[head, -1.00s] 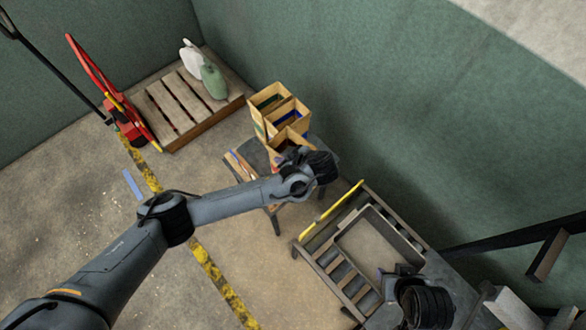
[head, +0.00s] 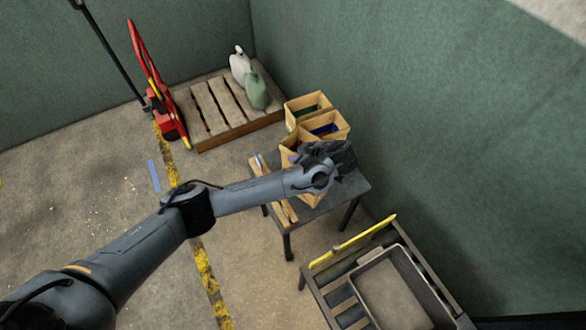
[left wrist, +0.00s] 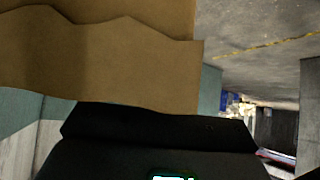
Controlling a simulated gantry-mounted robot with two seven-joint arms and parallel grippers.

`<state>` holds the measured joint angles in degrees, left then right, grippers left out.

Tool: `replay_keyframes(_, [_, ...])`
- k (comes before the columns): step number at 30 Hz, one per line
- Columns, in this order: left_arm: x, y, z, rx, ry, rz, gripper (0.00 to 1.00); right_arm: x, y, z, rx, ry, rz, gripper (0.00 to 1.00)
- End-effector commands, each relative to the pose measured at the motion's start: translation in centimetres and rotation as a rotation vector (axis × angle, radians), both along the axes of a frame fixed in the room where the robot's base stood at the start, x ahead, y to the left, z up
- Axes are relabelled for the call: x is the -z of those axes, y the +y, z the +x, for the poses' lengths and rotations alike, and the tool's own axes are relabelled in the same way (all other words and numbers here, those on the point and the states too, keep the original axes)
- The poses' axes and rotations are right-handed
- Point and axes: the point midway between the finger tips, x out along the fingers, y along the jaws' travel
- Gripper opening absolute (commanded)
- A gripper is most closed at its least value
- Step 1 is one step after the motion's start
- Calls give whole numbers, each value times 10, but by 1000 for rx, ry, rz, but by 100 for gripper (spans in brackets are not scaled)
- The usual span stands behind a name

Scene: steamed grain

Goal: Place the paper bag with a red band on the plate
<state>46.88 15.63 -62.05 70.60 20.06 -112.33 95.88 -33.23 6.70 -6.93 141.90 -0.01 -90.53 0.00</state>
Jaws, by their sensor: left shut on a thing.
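My left gripper (head: 330,158) is over the small dark table, shut on a brown paper bag (head: 289,152). The bag is partly hidden behind my gripper and wrist. Its brown paper (left wrist: 95,60) fills the upper left of the left wrist view. I cannot make out a red band clearly. Two more open paper bags stand behind it, one with green inside (head: 308,107) and one with blue inside (head: 325,127). I cannot make out a plate for certain. My right gripper is out of view.
The dark table (head: 345,193) has a wooden strip along its left side. A grey rimmed tray (head: 395,252) sits on a roller stand with a yellow bar (head: 353,239). A pallet (head: 225,108) with two jugs and a red pallet jack (head: 165,110) are at the back left.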

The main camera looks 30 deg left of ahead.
Motion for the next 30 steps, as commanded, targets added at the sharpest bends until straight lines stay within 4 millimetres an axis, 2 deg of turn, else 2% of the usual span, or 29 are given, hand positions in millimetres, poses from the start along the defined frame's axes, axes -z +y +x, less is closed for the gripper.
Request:
replay_keyframes(4, [7, 13, 4, 0, 1, 0, 0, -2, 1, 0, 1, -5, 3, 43])
replay_keyframes(11, [16, 17, 5, 1, 2, 0, 0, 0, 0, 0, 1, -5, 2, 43])
replay_keyframes(19, [47, 17, 5, 0, 3, 1, 0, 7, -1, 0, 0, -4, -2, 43])
replay_keyframes(30, [51, 17, 5, 1, 1, 0, 0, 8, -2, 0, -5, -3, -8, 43])
